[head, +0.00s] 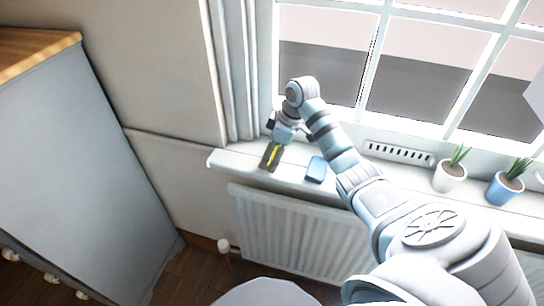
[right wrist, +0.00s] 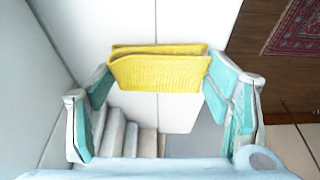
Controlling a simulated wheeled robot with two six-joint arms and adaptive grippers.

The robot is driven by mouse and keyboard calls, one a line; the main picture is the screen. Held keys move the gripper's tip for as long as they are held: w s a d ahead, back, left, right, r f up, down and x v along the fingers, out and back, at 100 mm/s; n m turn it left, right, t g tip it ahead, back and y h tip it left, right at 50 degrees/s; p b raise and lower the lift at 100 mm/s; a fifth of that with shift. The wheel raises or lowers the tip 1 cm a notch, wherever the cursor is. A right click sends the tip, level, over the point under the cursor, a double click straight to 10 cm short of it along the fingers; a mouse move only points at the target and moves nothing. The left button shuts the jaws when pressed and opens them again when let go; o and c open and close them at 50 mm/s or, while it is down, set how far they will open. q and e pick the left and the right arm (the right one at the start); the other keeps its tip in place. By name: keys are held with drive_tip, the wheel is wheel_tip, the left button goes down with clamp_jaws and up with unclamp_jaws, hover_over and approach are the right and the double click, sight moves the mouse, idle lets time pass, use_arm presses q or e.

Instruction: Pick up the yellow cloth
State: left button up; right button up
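The yellow cloth (head: 270,157) is at the left end of the windowsill, looking dark olive with a bright yellow stripe in the head view. In the right wrist view the cloth (right wrist: 160,73) is bright yellow and folded in layers. My right gripper (head: 276,143) is right over it. In the right wrist view its teal fingers (right wrist: 160,85) are wide apart, one at each end of the cloth. The cloth about fills the gap; firm contact cannot be made out. My left gripper is not in view.
A blue folded item (head: 317,169) lies on the white windowsill (head: 225,160), just right of the cloth. A white potted plant (head: 449,177) and a blue one (head: 504,190) stand further right. A radiator (head: 290,232) is below; a grey cabinet (head: 80,170) stands left.

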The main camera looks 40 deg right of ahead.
drive_tip(key=c, duration=0.3)
wheel_tip(320, 180, up, 9)
drive_tip(key=shift+w+f+p, duration=0.1)
drive_tip(key=shift+p, duration=0.6)
wheel_tip(320, 180, up, 12)
drive_tip(key=p, duration=1.1)
hover_over(274, 153)
drive_tip(key=shift+f, duration=0.3)
